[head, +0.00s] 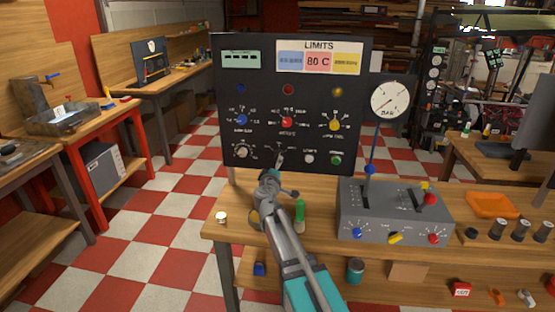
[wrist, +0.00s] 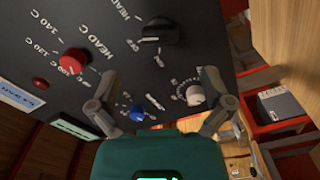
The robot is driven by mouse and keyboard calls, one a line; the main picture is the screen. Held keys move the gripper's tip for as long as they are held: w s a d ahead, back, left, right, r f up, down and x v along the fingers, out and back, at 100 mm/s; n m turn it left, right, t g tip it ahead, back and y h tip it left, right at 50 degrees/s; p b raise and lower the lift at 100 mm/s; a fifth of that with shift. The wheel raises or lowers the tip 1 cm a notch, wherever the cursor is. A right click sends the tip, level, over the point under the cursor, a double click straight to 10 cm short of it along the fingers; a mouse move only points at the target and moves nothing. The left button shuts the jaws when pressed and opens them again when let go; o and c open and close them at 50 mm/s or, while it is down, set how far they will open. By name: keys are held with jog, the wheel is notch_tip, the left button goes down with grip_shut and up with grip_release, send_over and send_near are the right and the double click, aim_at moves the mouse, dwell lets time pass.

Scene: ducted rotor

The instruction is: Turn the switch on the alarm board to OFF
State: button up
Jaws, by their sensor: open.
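The black alarm board (head: 225,110) stands upright at the back of the bench, with a LIMITS plate at its top. A black rotary switch (wrist: 160,32) with OFF and ON printed beside it shows at the top of the wrist view. A pale mark on it lies on the OFF side; its exact setting is hard to tell. In the head view, my gripper (head: 281,172) is in front of the board's lower part and largely covers this switch.
A red knob (wrist: 72,62), a blue knob (wrist: 137,113) and a white knob (wrist: 195,95) sit near the switch. A grey control box (head: 385,215), a gauge (head: 390,98) and an orange tray (head: 492,205) stand to the right. A green-topped bottle (head: 300,215) is close beside my arm.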

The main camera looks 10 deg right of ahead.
jog(key=shift+w, duration=0.1)
jog(key=shift+x, duration=3.7)
jog(key=c, duration=1.1)
jog(key=shift+c, duration=0.2)
